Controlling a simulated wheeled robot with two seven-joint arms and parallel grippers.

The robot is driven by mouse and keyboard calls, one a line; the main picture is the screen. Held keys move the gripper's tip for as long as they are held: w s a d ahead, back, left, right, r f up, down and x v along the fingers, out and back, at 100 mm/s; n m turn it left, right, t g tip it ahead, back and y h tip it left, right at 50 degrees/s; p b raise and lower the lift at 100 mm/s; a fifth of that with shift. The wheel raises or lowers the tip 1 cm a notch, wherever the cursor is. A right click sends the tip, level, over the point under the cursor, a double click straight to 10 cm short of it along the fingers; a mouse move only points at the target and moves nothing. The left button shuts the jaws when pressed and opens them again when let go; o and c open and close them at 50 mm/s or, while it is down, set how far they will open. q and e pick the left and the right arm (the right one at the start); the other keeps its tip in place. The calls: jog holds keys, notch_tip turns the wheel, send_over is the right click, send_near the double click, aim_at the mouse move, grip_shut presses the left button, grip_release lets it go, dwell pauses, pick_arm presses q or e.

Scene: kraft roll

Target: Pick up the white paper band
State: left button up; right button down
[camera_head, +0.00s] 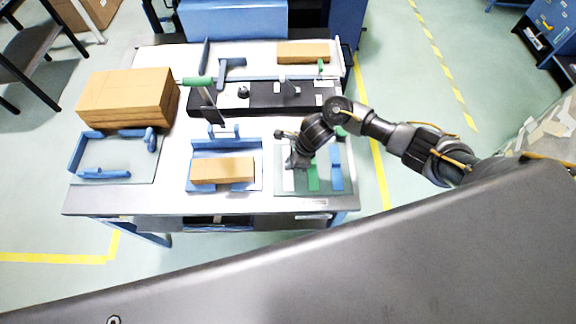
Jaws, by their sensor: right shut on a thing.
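The white paper band (288,181) is a small pale strip at the left side of a grey-green tray (325,191) on the front right of the table. My right gripper (293,163) reaches down over it from the right and is shut on its far end. The fingertips are small and partly hidden by the wrist. I cannot tell whether the band is lifted off the tray. A green band (313,178) and a blue band (336,168) lie to its right. My left gripper is not in view.
A kraft box (222,171) sits in a blue fixture left of the tray. A stack of large boxes (125,98) stands at the table's left. A black device with a green-handled lever (197,81) lies behind. Another kraft box (303,53) is at the back.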

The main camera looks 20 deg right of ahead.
jog(key=shift+r, duration=0.65)
jog(key=s+a+r, duration=0.8)
jog(key=s+r, duration=0.3)
jog(key=shift+s+r+b, duration=0.15)
jog(key=shift+r+b, duration=0.2)
jog(key=shift+b, duration=0.1)
